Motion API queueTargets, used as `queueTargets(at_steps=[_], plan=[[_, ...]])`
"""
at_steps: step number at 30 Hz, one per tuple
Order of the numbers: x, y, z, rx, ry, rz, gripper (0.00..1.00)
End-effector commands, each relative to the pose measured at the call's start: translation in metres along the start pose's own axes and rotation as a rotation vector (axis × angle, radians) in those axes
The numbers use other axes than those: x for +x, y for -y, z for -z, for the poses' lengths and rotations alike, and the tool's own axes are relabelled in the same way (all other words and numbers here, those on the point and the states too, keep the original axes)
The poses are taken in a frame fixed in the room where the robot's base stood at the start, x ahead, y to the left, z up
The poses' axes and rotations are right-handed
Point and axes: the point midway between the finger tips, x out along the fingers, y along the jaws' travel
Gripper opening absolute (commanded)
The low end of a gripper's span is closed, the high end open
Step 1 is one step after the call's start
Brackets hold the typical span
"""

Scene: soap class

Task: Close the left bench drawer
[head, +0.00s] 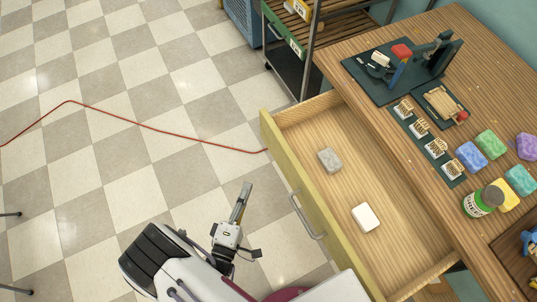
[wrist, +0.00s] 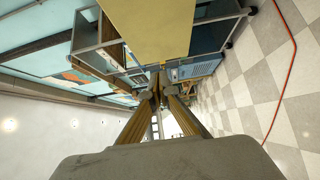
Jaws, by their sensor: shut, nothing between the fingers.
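The bench drawer (head: 345,155) is pulled well out from the wooden bench (head: 330,62) in the head view. Its front is pale yellow with a metal bar handle (head: 306,217). Inside lie a grey block (head: 330,160) and a white block (head: 366,217). My gripper (head: 244,187) is left of the drawer front, apart from it, above the checkered floor. In the wrist view my gripper (wrist: 157,82) has its fingertips together with nothing between them. A plain yellow panel (wrist: 150,30), probably the drawer front, shows beyond the fingertips. The handle is not clear there.
On the bench are several coloured soaps (head: 487,144), a green jar (head: 482,202), a dark mat with a press (head: 405,65) and small stamps on a strip (head: 428,148). A metal rack (head: 300,45) stands behind the drawer. A red cable (head: 140,123) crosses the open floor.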

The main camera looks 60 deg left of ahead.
Motion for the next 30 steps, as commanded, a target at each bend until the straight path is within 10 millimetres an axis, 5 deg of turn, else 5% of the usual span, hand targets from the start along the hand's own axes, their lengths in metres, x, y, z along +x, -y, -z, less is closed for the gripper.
queueTargets(at_steps=[14,30], plan=[[0.009,0.001,0.000,0.002,0.002,0.002,0.00],[0.062,0.001,-0.001,0.004,0.003,0.002,0.00]])
